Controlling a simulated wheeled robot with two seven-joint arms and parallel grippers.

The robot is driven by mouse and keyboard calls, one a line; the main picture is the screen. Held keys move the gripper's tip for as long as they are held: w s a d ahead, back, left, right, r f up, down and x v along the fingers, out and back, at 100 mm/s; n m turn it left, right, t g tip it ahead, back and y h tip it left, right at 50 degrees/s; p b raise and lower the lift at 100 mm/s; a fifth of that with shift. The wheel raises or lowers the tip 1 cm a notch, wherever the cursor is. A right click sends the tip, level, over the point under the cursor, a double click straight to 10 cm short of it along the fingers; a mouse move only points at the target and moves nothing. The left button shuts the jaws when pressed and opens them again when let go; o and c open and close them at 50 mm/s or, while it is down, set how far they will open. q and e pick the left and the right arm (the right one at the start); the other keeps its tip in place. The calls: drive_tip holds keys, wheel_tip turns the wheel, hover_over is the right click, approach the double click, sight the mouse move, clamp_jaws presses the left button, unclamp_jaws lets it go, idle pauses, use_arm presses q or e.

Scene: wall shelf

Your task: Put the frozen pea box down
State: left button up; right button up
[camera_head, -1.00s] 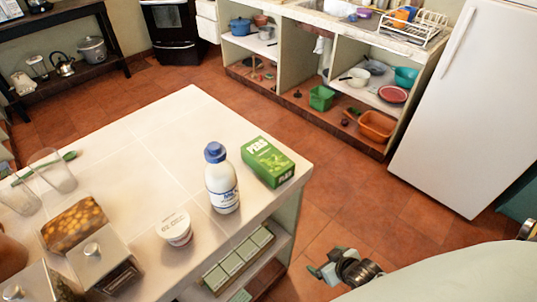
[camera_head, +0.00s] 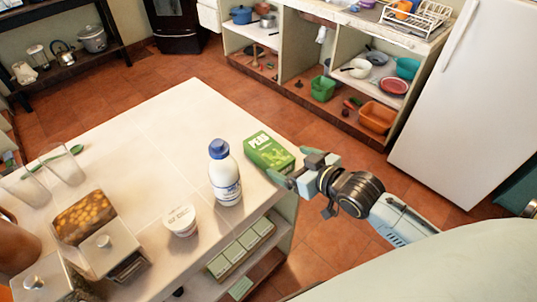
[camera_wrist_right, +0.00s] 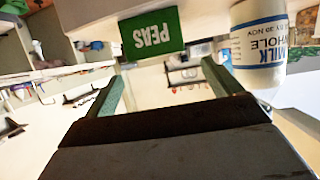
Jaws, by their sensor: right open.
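The green pea box (camera_head: 267,152) lies on the white counter (camera_head: 125,125) near its right corner, beside the milk bottle. Its green side with "PEAS" upside down shows in the right wrist view (camera_wrist_right: 152,32). My right gripper (camera_head: 289,167) is at the counter's right edge, close to the near right end of the box. In the right wrist view its two fingers (camera_wrist_right: 162,75) are apart, with the box beyond their tips and nothing held between them. Contact with the box cannot be told. My left gripper is not in view.
A milk bottle (camera_head: 225,175) with a blue cap stands just left of the box. The counter's far middle is clear. A fridge (camera_head: 455,110) stands at the right.

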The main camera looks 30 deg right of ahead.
sight(271, 151)
drive_tip(key=x, duration=0.8)
drive_tip(key=shift+w+r, duration=0.1)
drive_tip(key=shift+w, duration=0.15)
drive_tip(key=shift+r, duration=0.1)
drive_tip(key=c, duration=1.4)
